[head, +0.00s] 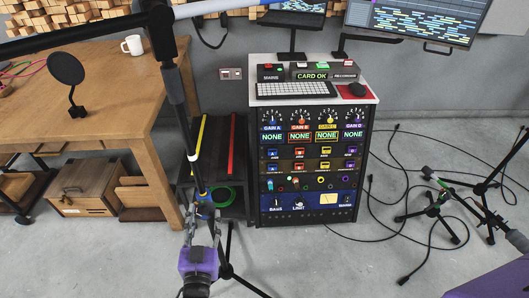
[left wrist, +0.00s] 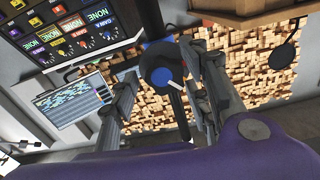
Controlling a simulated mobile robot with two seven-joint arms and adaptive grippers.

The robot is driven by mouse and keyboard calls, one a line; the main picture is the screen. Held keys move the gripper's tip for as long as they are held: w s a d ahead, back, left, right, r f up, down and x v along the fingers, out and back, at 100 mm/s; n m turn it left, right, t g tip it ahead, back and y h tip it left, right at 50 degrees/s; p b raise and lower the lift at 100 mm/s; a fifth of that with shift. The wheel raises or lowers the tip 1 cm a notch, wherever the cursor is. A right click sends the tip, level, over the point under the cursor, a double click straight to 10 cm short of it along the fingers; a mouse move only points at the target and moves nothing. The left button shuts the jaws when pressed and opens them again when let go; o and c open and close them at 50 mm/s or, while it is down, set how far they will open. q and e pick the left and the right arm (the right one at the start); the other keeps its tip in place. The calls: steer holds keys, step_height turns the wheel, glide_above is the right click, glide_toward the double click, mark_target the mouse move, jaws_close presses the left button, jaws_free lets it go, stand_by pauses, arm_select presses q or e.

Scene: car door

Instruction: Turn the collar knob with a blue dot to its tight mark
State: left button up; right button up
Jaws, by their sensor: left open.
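A black microphone stand (head: 175,85) rises in front of the desk, with a blue section low on its pole. In the left wrist view, a dark round collar knob (left wrist: 158,76) on the pole shows a blue dot and a white pointer. I cannot make out a tight mark. My left gripper (head: 204,212) is at the stand's low collar; it also shows in the left wrist view (left wrist: 163,95). Its fingers are open, one on each side of the knob, with visible gaps. My right arm shows at the lower right; its fingers are unclear.
The wooden desk (head: 110,90) is on the left, with a white mug (head: 132,45). An equipment rack (head: 312,170) stands right of the microphone stand. Cables (head: 375,200) and another black stand (head: 435,210) occupy the right floor. The stand's legs (head: 228,268) spread beside my left gripper.

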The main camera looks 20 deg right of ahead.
arm_select(q)
steer(key=shift+w, duration=0.1)
arm_select(e)
steer(key=shift+w, duration=0.25)
arm_select(q)
steer(key=c, duration=1)
arm_select(e)
steer(key=shift+r, duration=0.1)
